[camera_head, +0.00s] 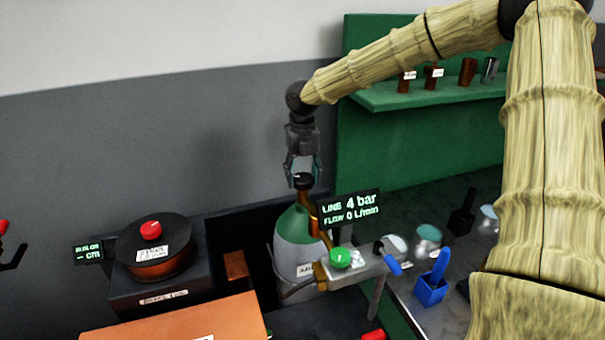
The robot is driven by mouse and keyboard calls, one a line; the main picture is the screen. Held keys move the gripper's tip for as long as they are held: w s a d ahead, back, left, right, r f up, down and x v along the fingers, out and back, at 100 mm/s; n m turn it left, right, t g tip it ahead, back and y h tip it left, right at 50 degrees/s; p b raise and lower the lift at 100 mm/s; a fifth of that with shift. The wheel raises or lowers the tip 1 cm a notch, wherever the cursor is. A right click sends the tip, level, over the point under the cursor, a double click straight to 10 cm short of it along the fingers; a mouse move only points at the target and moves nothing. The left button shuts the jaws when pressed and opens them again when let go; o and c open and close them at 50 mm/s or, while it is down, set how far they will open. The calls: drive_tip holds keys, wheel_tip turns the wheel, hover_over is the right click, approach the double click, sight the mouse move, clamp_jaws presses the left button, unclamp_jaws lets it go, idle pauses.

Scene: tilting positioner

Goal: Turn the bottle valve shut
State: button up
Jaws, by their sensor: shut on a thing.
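A gas bottle (293,228) with a green shoulder and a pale body stands upright in the middle of the view. Its black valve knob (303,182) sits on top, above a brass-coloured valve body. My gripper (302,176) points straight down over the bottle and is shut on the knob, its fingers on either side of it. A black display (348,208) beside the valve reads "LINE 4 bar" and "FLOW 0 L/min". The fingertips are small in this view, so the exact contact is hard to see.
A bracket with a green button (340,258) and a blue-handled lever (390,262) stands right of the bottle. A dark drum with a red knob (151,230) is at left. An orange panel (180,322) lies in front. A green shelf (425,93) holds several cups behind.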

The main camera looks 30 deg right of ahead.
sight(304, 176)
drive_tip(key=m, duration=0.5)
drive_tip(key=shift+d+r+m, duration=0.15)
drive_tip(key=shift+m, duration=0.15)
drive_tip(key=m, duration=0.5)
drive_tip(key=shift+m, duration=0.3)
drive_tip(key=o, duration=0.8)
drive_tip(key=shift+o, duration=1)
drive_tip(key=shift+s+d, duration=0.1)
wheel_tip(304, 176, up, 12)
